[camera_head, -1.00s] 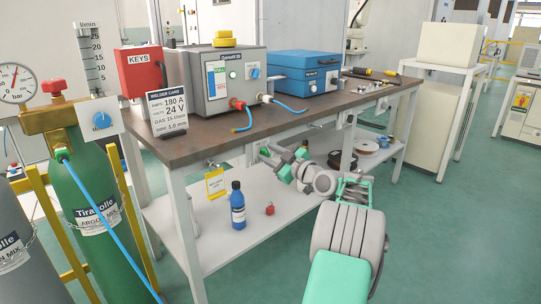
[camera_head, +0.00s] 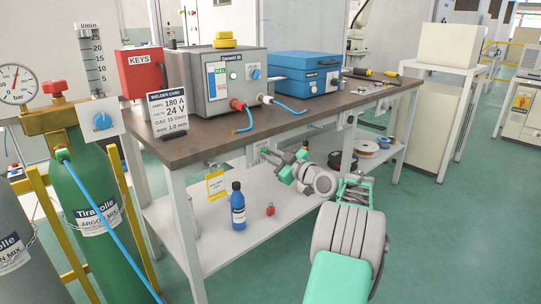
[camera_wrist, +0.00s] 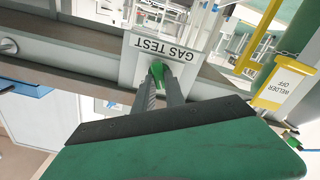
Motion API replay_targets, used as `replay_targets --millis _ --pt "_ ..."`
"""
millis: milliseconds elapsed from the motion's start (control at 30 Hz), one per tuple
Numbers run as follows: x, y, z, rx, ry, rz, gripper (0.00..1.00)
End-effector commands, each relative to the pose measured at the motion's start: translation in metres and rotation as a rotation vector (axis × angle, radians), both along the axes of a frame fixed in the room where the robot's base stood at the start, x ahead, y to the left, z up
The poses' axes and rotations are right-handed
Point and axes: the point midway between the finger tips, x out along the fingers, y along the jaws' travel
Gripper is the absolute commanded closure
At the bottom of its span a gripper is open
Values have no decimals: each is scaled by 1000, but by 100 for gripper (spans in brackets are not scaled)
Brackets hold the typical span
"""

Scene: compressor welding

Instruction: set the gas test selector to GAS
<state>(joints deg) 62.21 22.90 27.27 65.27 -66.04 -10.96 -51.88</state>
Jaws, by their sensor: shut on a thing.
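The gas test selector is a green knob (camera_wrist: 157,72) on a pale plate lettered "GAS TEST" (camera_wrist: 165,48), which appears upside down in the wrist view. The plate is on the front rail of the workbench. My gripper (camera_wrist: 159,79) has its two grey fingers closed on the knob, one on each side. In the head view my gripper (camera_head: 267,152) reaches the bench's front edge from the right, and the knob is hidden there. The fingers cover part of the knob, and I cannot tell which position it points to.
A yellow-framed tag (camera_head: 215,184) hangs beside the plate under the bench top (camera_head: 200,142). A blue bottle (camera_head: 238,207) and red padlock (camera_head: 270,210) are on the lower shelf. A green gas cylinder (camera_head: 95,220) stands at left.

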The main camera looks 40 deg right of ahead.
Motion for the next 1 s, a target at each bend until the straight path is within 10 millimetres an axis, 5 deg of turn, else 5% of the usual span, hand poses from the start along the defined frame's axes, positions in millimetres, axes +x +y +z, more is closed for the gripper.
replay_targets --millis 1000 --pt "0 -5 2 786 24 -1 100"
